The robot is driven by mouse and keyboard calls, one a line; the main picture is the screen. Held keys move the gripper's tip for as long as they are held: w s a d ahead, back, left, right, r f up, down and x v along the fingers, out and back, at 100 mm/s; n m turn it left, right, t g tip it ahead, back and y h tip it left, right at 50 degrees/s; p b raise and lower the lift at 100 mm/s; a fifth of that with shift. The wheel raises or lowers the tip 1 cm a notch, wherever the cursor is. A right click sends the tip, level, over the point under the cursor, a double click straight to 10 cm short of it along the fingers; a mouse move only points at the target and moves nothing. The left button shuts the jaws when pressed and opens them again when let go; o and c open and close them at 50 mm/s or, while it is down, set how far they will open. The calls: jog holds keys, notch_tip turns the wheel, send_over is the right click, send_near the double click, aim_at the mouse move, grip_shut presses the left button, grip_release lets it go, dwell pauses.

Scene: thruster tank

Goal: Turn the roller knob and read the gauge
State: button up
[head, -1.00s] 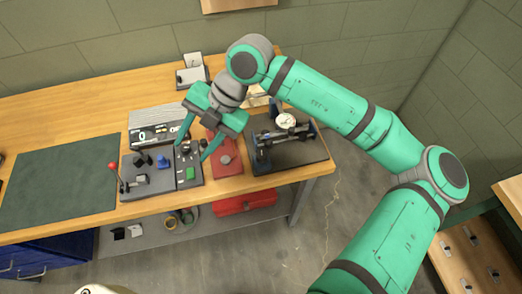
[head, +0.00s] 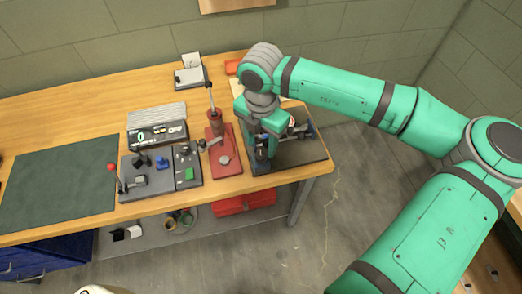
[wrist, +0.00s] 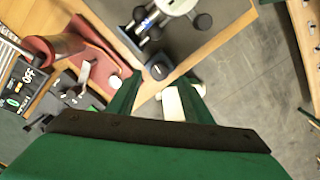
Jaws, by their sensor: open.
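The roller fixture stands on a dark plate (head: 310,151) at the bench's right end. Its gauge (head: 292,122) is mostly hidden behind my gripper in the head view, and its reading cannot be made out. My gripper (head: 262,147) is over the left part of the fixture, pointing down. In the wrist view, my gripper (wrist: 159,84) is open, its two green fingers apart. A dark knob with a blue-grey top (wrist: 158,69) shows between and just beyond the fingertips. It looks like the roller knob; contact cannot be told.
A red-based lever press (head: 225,160) stands close left of the fixture. Left of it are a control panel with a green button (head: 189,174), a display box (head: 157,134) and a red-balled lever (head: 111,167). The green mat (head: 60,182) is clear. The bench edge is close to the fixture.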

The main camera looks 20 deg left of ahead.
aim_at(261, 154)
jog(key=shift+f, duration=2.35)
jog(key=c, duration=1.1)
